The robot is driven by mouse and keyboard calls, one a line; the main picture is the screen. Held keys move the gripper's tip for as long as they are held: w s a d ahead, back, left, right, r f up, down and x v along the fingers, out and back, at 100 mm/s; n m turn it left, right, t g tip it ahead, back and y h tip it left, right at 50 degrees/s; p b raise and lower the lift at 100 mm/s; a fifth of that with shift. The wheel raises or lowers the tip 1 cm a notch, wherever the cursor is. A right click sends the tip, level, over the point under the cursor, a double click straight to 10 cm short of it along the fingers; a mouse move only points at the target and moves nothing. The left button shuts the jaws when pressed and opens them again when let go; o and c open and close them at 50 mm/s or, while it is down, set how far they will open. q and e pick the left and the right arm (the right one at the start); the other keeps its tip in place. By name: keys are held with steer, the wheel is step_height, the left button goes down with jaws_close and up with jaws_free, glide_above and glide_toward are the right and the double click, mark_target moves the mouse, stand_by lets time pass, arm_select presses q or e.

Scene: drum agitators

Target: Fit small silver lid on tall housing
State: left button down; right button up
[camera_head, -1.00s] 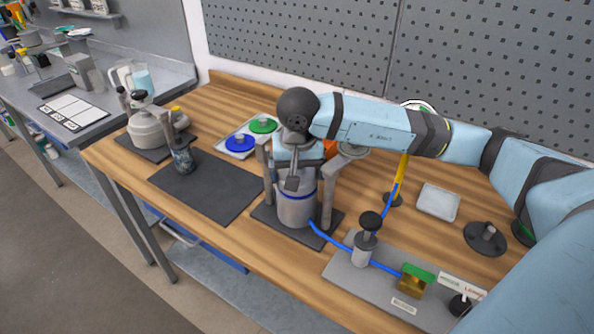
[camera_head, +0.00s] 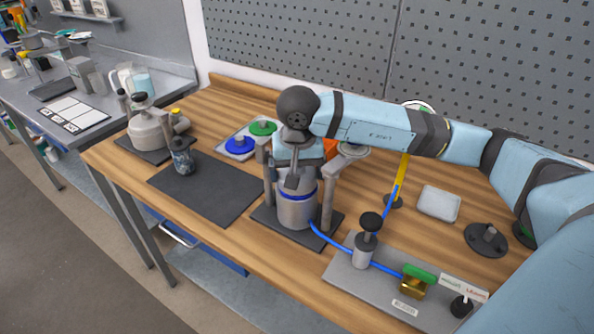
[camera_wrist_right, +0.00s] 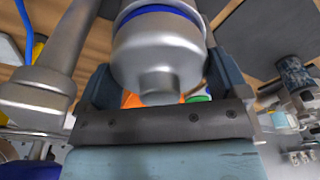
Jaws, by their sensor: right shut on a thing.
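The tall housing (camera_head: 296,212) is a silver cylinder with a blue band, standing upright on a dark base plate near the middle of the bench. My right gripper (camera_head: 294,182) is directly above it, pointing down. In the right wrist view the gripper is shut on the small silver lid (camera_wrist_right: 160,50), with a finger on each side and the lid's short knob towards the palm. The blue band (camera_wrist_right: 160,12) shows just beyond the lid. The lid appears in line with the housing; whether it is fully seated I cannot tell. My left gripper is out of view.
Grey posts (camera_head: 332,195) flank the housing closely. A blue hose runs from it to a valve panel (camera_head: 345,275) at the front right. A tray with blue (camera_head: 240,146) and green (camera_head: 264,128) lids lies behind. A dark mat (camera_head: 205,190) with free room is to the left.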

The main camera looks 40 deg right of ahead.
steer(key=shift+w+d+b, duration=0.1)
steer(key=shift+w+b, duration=0.05)
steer(key=shift+b, duration=0.3)
steer(key=shift+f, duration=0.2)
steer(key=shift+b, duration=0.5)
